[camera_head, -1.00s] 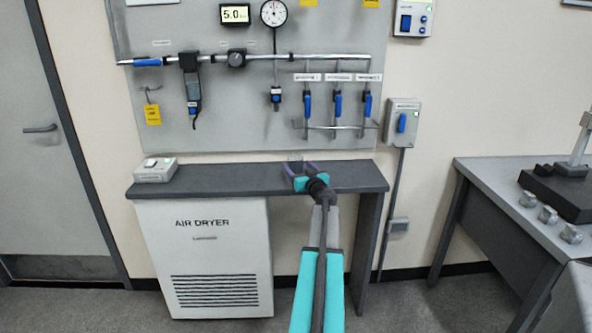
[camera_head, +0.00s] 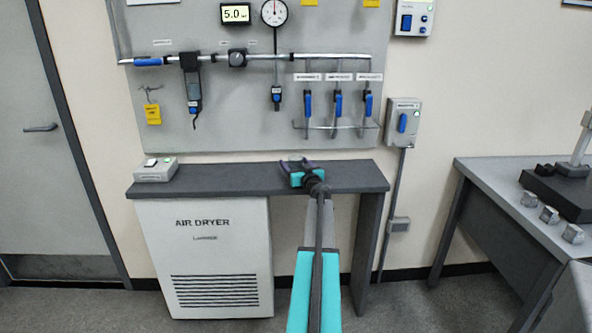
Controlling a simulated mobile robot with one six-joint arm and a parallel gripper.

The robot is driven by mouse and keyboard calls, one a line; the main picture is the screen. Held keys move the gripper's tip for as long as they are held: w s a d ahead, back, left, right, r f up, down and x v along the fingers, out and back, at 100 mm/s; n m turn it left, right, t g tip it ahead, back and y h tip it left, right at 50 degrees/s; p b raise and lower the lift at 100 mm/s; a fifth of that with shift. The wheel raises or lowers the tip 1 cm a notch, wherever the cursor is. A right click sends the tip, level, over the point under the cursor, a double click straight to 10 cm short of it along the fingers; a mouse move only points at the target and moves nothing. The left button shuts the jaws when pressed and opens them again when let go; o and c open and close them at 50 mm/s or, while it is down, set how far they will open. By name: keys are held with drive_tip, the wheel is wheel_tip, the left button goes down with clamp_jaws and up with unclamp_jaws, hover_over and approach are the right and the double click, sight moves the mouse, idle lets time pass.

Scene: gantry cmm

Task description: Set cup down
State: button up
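My gripper (camera_head: 298,166) is at the far end of my turquoise and grey arm, over the dark shelf (camera_head: 230,180) above the air dryer. I see it from behind, and its wrist and body cover most of what is between the fingers. A small greyish shape, perhaps the cup (camera_head: 295,160), shows just past the gripper. It is too small and too hidden to tell whether the fingers grip it or whether it touches the shelf.
A white switch box (camera_head: 155,170) stands at the shelf's left end. A grey panel (camera_head: 225,120) with gauges, pipes and blue-handled valves rises behind. The shelf between box and gripper is clear. A bench (camera_head: 490,180) with metal blocks is at the right.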

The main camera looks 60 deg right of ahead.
drive_tip(key=shift+x, duration=1.35)
drive_tip(key=c, duration=1.2)
drive_tip(key=shift+c, duration=0.2)
drive_tip(key=shift+s+a+r, duration=0.15)
drive_tip(key=shift+a+r, duration=0.05)
drive_tip(key=shift+r, duration=0.2)
wheel_tip(320, 180, up, 7)
drive_tip(key=p, duration=0.2)
drive_tip(key=s+a+p, duration=0.1)
drive_tip(key=s+a, duration=1)
drive_tip(key=a, duration=0.5)
drive_tip(key=shift+s+f, duration=0.2)
drive_tip(key=shift+f, duration=0.2)
